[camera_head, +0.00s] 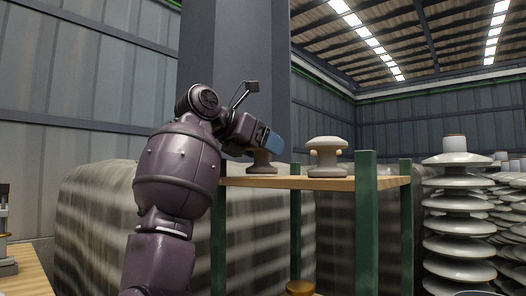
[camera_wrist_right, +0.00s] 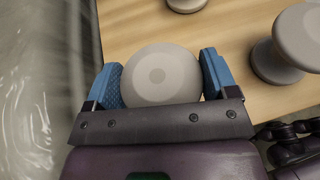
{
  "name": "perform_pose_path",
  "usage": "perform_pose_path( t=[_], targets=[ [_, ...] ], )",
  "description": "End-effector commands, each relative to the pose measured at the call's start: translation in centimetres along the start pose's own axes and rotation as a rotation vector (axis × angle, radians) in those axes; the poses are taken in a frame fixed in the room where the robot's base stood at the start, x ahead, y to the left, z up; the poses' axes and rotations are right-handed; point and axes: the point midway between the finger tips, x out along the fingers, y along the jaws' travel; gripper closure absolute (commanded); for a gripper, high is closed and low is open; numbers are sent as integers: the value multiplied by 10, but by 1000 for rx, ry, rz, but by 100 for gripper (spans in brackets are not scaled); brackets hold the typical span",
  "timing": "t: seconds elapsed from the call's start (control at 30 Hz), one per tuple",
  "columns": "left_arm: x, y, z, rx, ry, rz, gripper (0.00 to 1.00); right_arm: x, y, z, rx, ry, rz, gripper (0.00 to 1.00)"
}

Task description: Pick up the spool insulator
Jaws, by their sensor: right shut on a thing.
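The grey-beige spool insulator (camera_wrist_right: 160,76) shows from above in the right wrist view, its round top between the two blue fingers of my right gripper (camera_wrist_right: 162,82). The fingers are shut on it. In the head view my right gripper (camera_head: 269,140) reaches over the left part of a wooden shelf top. The held spool's lower part (camera_head: 262,164) shows below the blue finger, at the shelf surface; its top is hidden. I cannot tell whether its foot touches the wood. My left gripper is not in view.
A second pale spool (camera_head: 326,157) stands upright to the right on the shelf (camera_head: 385,183), which has green posts (camera_head: 366,225). It also shows in the wrist view (camera_wrist_right: 275,62), near another spool (camera_wrist_right: 186,4). Tall stacks of white disc insulators (camera_head: 458,220) stand at right.

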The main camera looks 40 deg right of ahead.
Motion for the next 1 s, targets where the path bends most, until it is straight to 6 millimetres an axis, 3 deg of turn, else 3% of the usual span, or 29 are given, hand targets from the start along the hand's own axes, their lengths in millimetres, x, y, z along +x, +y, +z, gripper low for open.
perform_pose_path(
  t=[0.03,0.23,0.53,0.73,1.0],
  targets=[
    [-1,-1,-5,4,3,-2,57,-6,-5,15,11,0,4,58],
    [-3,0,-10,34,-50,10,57,-24,-10,62,19,1,9,58],
    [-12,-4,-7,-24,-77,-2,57,-54,-10,134,16,0,8,58],
    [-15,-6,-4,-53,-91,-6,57,-66,-8,162,12,0,6,58],
    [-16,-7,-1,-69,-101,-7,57,-73,-4,177,7,-1,3,58]
  ],
)
